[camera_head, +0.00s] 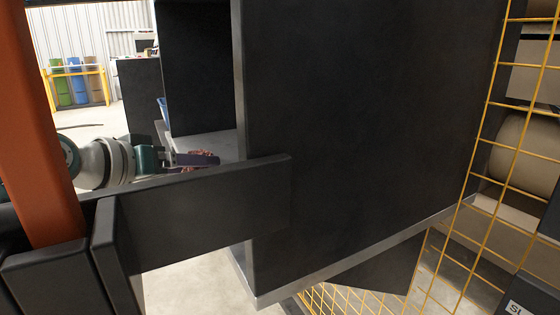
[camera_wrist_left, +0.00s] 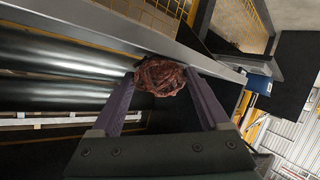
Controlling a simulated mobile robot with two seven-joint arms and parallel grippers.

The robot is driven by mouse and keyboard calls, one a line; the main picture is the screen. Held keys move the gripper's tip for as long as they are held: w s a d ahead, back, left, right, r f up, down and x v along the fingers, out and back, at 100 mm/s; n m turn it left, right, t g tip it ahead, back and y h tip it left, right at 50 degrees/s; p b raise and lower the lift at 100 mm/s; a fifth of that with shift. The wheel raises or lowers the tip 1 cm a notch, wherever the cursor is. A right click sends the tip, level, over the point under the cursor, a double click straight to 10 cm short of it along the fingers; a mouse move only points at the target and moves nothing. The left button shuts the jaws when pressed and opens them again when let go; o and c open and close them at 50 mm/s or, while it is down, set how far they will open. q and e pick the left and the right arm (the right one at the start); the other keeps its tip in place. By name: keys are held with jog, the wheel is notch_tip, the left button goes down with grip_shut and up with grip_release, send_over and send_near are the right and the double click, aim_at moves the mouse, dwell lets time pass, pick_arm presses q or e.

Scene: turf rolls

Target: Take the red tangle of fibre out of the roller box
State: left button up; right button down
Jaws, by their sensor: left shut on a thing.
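The red tangle of fibre (camera_wrist_left: 161,76) is a rounded, reddish-brown clump in the left wrist view. It sits between the two purple fingertips of my left gripper (camera_wrist_left: 160,92), which are shut on it. In the head view my left gripper (camera_head: 194,160) reaches in from the left above a dark bar, with a little of the red tangle (camera_head: 203,153) showing at its fingers. The roller box shows in the left wrist view as shiny dark rollers (camera_wrist_left: 70,55) on the left, close beside the tangle. I cannot tell whether the tangle touches them. My right gripper is not in view.
A grey metal rail (camera_wrist_left: 110,32) runs close behind the tangle. In the head view a large dark panel (camera_head: 360,120) fills the middle, with a yellow mesh guard (camera_head: 505,130) at right. An orange post (camera_head: 35,120) stands at left.

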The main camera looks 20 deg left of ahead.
pick_arm(q)
jog(key=c, duration=0.3)
